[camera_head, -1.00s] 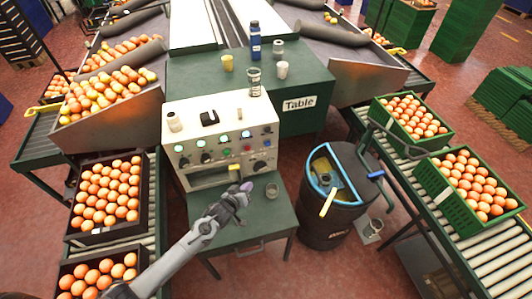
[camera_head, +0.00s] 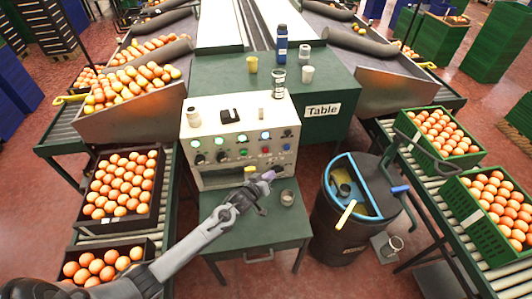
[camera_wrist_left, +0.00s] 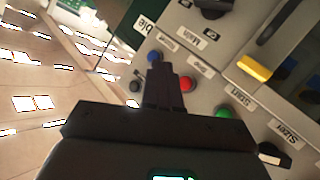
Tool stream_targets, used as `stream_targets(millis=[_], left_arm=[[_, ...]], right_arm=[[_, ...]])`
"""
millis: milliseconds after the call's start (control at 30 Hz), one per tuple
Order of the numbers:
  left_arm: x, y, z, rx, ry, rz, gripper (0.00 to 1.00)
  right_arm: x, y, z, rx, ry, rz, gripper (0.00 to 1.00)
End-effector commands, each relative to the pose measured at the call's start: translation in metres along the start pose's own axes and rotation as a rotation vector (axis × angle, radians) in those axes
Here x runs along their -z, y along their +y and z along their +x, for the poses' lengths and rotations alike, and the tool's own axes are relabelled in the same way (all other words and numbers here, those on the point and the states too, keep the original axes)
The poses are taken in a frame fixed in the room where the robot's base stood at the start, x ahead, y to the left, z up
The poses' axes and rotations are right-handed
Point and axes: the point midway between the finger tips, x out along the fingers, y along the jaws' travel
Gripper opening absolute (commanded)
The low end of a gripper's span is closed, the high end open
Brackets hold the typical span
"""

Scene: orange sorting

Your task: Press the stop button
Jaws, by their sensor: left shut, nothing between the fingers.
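The white control panel (camera_head: 240,118) stands on a green table and bears a row of coloured buttons. The red button (camera_head: 265,149) sits between a green button (camera_head: 243,152) and a blue one (camera_head: 286,147). In the left wrist view the red button (camera_wrist_left: 187,83) is just right of my fingers, with a small label I cannot read clearly; the green button (camera_wrist_left: 222,111) is beside "Start". My left gripper (camera_head: 268,176) is shut and empty, below the red button in the head view and seemingly apart from it. In the left wrist view my left gripper (camera_wrist_left: 160,72) partly covers the panel. My right gripper is not in view.
A yellow handle (camera_head: 250,170) is left of my fingertips on the panel's lower front. A small cup (camera_head: 287,198) stands on the lower green table. A black bin (camera_head: 345,222) stands to the right. Crates of oranges (camera_head: 154,204) line the left conveyor.

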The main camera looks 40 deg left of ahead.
Motion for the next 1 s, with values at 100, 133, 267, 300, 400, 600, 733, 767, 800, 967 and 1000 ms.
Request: stream_targets(millis=[100,133,267,300,400,600,733,767,800,967,1000], left_arm=[[0.002,-0.006,0.007,0.001,0.001,0.002,0.0],[0.003,-0.008,0.009,0.001,0.001,0.002,0.0],[0.011,-0.016,0.02,0.001,0.003,0.002,0.0],[0.013,-0.019,0.024,0.0,0.003,0.002,0.0],[0.019,-0.025,0.033,0.001,0.003,0.003,0.0],[0.032,-0.035,0.047,0.001,0.001,0.001,0.0],[0.037,-0.04,0.053,0.001,0.001,0.001,0.0],[0.038,-0.04,0.054,0.001,0.001,0.001,0.0],[0.039,-0.041,0.056,0.001,0.001,0.001,0.0],[0.042,-0.043,0.058,0.001,0.0,0.0,0.0],[0.042,-0.043,0.059,0.0,0.0,0.0,0.0]], right_arm=[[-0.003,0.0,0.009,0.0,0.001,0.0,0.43],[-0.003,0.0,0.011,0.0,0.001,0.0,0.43],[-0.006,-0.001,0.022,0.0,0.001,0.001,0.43],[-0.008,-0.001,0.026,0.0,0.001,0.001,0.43],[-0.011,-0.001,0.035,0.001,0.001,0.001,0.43],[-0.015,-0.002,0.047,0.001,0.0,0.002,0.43],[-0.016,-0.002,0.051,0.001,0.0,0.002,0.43],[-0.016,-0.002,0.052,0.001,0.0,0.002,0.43],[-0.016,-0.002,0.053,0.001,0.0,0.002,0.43],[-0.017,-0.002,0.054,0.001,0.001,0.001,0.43],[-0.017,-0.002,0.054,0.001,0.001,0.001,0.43]])
